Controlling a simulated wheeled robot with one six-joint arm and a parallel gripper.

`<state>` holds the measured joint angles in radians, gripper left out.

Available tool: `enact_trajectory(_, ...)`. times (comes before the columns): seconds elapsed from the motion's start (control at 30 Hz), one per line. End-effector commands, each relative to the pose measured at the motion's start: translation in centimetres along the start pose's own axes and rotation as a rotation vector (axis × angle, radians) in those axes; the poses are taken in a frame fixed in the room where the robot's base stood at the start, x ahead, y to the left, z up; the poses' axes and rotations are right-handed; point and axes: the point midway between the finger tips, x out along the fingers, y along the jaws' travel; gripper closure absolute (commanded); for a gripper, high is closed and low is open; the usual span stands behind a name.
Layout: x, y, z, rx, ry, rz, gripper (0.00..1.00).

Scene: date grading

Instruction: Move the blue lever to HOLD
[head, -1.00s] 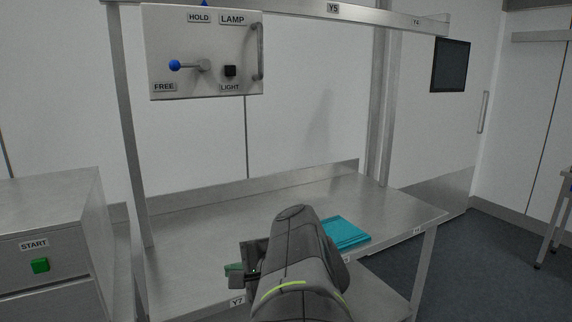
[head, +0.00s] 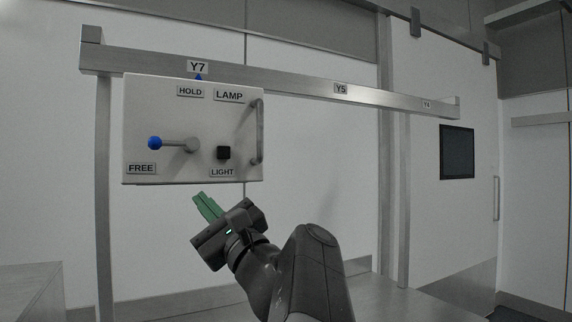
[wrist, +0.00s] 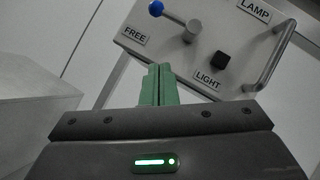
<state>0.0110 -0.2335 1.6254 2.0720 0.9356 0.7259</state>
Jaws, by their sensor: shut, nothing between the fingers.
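The blue lever (head: 155,143) is a rod with a blue ball on a pale panel (head: 140,100) hung from an overhead rail. The rod points left from its pivot, with the ball above the FREE label (head: 141,168). The HOLD label (head: 190,91) is above the pivot. My gripper (head: 206,206) has green fingers, shut and empty, just below the panel's lower edge and apart from the lever. In the wrist view the fingers (wrist: 159,84) are together, and the lever's ball (wrist: 156,9) is beyond them near the top edge.
The panel also carries a black LIGHT button (head: 223,152), a LAMP label (head: 229,96) and a vertical bar handle (head: 257,131) at its right. The overhead rail (head: 290,87) runs above. A steel worktop (head: 385,295) lies below. Space left of the gripper is clear.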

Motion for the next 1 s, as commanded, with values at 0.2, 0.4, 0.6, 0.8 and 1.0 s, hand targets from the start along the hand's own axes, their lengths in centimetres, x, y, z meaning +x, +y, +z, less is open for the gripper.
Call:
enact_trajectory(0.2, 0.0, 0.0, 0.0, -0.001, 0.001, 0.001, 1.00)
enact_trajectory(0.4, 1.3, 0.0, 0.1, 0.001, 0.000, 0.003, 1.00)
enact_trajectory(0.6, 4.7, -0.1, 0.2, 0.001, 0.000, 0.005, 1.00)
enact_trajectory(0.8, 8.9, -0.1, 0.1, 0.002, 0.001, 0.005, 1.00)
enact_trajectory(1.0, 11.7, -0.1, 1.7, -0.001, 0.000, 0.003, 1.00)
